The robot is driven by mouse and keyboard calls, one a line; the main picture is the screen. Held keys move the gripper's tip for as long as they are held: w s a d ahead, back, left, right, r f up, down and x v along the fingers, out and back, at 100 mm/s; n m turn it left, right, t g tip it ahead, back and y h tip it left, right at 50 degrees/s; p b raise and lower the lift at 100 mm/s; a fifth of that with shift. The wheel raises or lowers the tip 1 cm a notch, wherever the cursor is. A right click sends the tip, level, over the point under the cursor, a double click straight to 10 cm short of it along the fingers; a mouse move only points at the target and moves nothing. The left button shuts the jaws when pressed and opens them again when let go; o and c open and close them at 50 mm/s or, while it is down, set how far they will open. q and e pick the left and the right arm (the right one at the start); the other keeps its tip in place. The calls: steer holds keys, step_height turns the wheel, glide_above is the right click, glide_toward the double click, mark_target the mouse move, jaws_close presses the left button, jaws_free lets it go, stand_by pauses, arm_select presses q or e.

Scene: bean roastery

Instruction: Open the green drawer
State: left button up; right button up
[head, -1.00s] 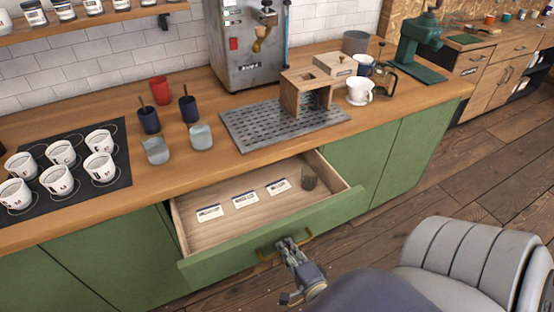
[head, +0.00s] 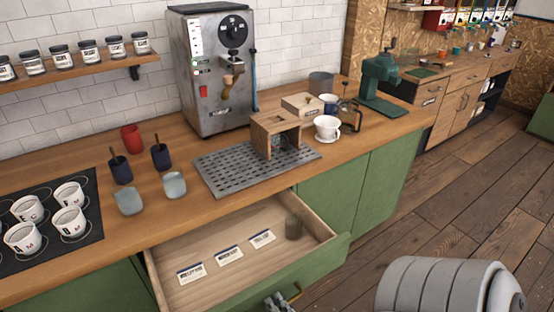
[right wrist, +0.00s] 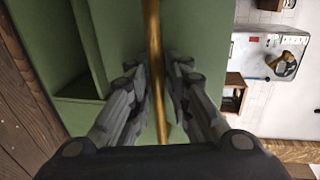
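The green drawer (head: 322,259) stands pulled out from the counter, its wooden inside in view. My left gripper is not in view.
The wooden counter (head: 225,215) above carries an espresso machine (head: 212,75), a drip tray (head: 215,174), cups and a green grinder (head: 380,85). A grey rounded seat-like shape (head: 440,285) is at lower right. Wooden floor (head: 450,190) lies open to the right.

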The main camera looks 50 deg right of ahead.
steer(key=shift+s, duration=0.15)
steer(key=v, duration=1.1)
steer(key=shift+s+a, duration=0.15)
steer(key=shift+s, duration=0.2)
